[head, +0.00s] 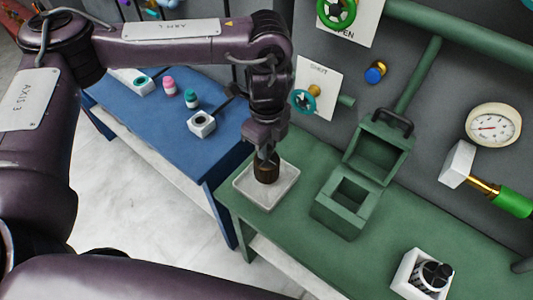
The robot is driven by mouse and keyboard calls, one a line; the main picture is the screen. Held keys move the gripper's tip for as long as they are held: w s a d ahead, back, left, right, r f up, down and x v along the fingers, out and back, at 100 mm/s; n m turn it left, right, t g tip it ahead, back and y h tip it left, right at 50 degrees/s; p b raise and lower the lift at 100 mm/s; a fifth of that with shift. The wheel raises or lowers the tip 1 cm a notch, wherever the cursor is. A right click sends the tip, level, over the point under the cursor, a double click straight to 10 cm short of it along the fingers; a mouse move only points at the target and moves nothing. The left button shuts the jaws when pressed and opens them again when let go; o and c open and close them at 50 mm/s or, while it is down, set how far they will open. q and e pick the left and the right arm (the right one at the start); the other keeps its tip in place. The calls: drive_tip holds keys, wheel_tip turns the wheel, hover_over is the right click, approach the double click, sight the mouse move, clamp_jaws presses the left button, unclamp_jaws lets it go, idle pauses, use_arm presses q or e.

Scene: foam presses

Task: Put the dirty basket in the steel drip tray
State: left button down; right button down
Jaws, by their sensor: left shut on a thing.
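The dirty basket (266,173) is a small dark brown cylinder, upright, between the fingers of my left gripper (266,157). The gripper points down and is shut on the basket's upper part. The basket is over the inside of the steel drip tray (287,189), a shallow pale square tray at the left end of the green bench. I cannot tell whether the basket's bottom touches the tray floor. My right gripper is not in view.
Right of the tray stands an open green press box (343,211) with its lid (379,150) raised. A white holder (411,283) with a dark-and-pale basket (430,274) stands further right. A blue table (165,128) with small bottles is at left. Pipes and a gauge (494,129) line the wall.

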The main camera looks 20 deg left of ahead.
use_arm(q)
wheel_tip(320, 180, down, 4)
drive_tip(key=shift+r, duration=0.15)
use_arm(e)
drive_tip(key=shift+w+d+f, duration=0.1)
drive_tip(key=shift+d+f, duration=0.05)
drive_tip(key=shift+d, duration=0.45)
use_arm(q)
drive_tip(key=shift+f, duration=0.3)
drive_tip(key=c, duration=1.2)
unclamp_jaws()
drive_tip(key=shift+c, duration=0.2)
drive_tip(key=shift+r, duration=0.4)
wheel_tip(320, 180, up, 12)
drive_tip(key=shift+f, duration=0.2)
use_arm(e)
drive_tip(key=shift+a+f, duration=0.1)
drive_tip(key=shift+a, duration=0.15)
